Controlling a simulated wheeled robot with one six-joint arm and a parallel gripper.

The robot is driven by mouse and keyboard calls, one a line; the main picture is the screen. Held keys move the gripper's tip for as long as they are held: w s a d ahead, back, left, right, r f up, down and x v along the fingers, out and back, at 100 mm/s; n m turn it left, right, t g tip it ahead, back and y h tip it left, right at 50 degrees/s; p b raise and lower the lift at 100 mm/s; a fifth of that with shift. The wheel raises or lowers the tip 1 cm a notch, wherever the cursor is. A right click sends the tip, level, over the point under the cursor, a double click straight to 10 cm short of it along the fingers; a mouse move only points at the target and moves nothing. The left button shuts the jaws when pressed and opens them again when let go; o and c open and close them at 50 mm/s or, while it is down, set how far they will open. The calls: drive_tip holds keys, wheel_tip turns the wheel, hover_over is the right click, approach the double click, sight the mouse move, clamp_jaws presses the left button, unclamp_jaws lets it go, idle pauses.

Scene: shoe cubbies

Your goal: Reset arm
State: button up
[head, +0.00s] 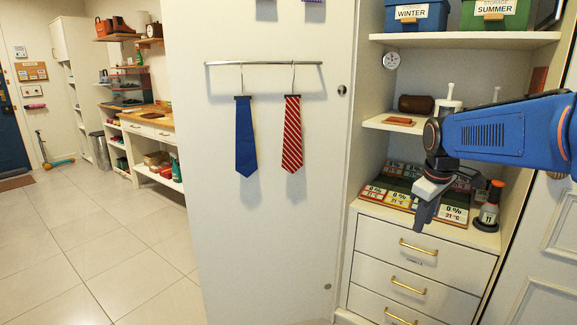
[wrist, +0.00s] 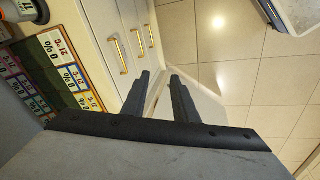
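My blue arm comes in from the right in the head view. My gripper (head: 426,212) hangs pointing down in front of the open cabinet, by the edge of the counter above the drawers. In the wrist view my gripper (wrist: 162,78) shows two dark fingers apart with a gap between them. Nothing is held between them; drawer front and floor show beyond.
Below the counter are white drawers with brass handles (head: 419,246). A white door with a blue tie (head: 245,138) and a striped red tie (head: 292,135) stands left. Tiled floor (head: 100,240) is clear.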

drive_tip(key=s+a+f+m, duration=0.2)
drive_tip(key=s, duration=0.7)
drive_tip(key=s+a+f+m+t, duration=0.1)
drive_tip(key=s+a+f+m, duration=0.1)
drive_tip(key=s, duration=0.7)
drive_tip(key=s+a+f+m+t+y, duration=0.1)
drive_tip(key=s+a+f+m, duration=0.2)
drive_tip(key=s, duration=0.6)
drive_tip(key=shift+s+a+f, duration=0.25)
drive_tip(key=shift+f, duration=0.45)
